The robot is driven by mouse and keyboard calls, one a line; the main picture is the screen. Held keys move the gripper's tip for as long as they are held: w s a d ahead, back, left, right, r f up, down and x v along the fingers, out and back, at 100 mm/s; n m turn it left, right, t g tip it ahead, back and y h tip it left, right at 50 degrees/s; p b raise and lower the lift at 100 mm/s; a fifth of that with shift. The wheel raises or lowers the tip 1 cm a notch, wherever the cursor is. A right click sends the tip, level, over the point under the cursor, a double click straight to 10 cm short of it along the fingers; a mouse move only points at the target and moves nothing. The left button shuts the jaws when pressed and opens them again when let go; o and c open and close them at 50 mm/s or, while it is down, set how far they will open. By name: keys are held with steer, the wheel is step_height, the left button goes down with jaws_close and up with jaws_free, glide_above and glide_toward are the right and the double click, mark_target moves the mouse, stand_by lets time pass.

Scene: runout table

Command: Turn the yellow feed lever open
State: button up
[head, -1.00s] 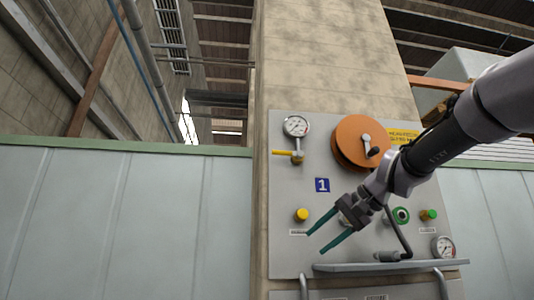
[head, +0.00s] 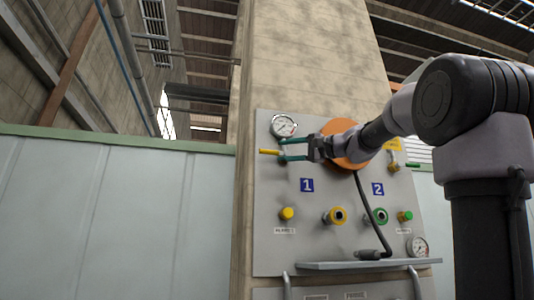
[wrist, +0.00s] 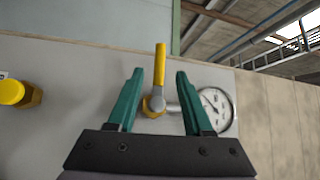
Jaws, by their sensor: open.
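The yellow feed lever (head: 269,152) sticks out to the left from its valve below the upper gauge in the head view. In the wrist view the lever (wrist: 156,65) points up from its grey valve hub (wrist: 154,105), between the two teal fingers. My gripper (head: 282,149) is open at the valve, with one finger above and one below it in the head view. In the wrist view my gripper (wrist: 157,76) has clear gaps on both sides of the lever, and no finger appears to touch it. The valve hub is partly hidden in the head view.
The upper gauge (head: 284,125) is close above my fingers; in the wrist view the gauge (wrist: 217,110) is beside the right finger. An orange disc (head: 343,132) is behind my wrist. A yellow knob (head: 287,214) and a shelf (head: 368,264) are lower on the panel.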

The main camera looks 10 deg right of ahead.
mark_target(271, 152)
steer(key=x, duration=0.7)
jaws_close()
stand_by(1.3)
